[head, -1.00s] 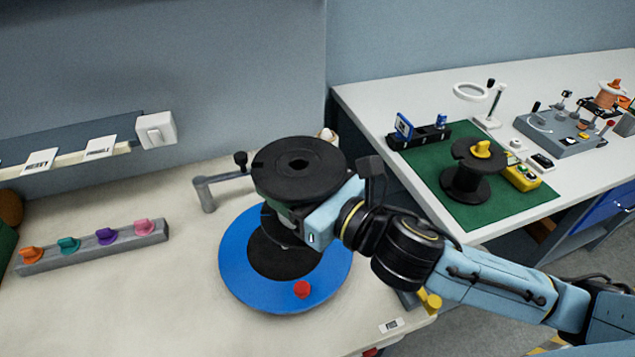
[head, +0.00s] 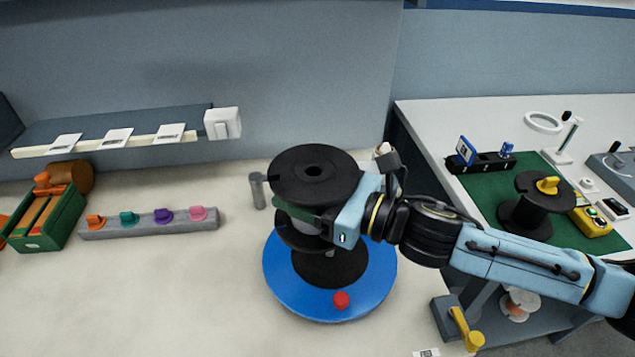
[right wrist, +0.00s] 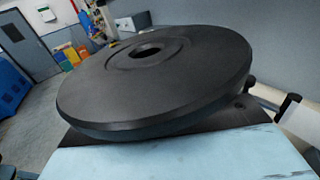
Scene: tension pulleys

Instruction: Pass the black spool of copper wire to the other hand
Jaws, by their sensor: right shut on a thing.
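A black spool (head: 315,180) is in my right gripper (head: 322,218), upright, above a blue round turntable (head: 375,290) with a black centre. The jaws are shut on it between its two flanges, coming from the right. The winding between the flanges is mostly hidden, and I cannot make out copper colour there. Whether the spool's bottom is clear of the turntable is hard to tell. In the right wrist view the spool's top flange (right wrist: 190,85) with its centre hole fills the middle, over the pale blue gripper body. My left gripper is not in view.
A grey rail with coloured knobs (head: 150,224) and a green crate (head: 55,225) stand at left. A grey post (head: 258,190) stands close behind the spool. Another black spool (head: 530,215) with a yellow knob is on the green mat (head: 490,190). The front-left bench is clear.

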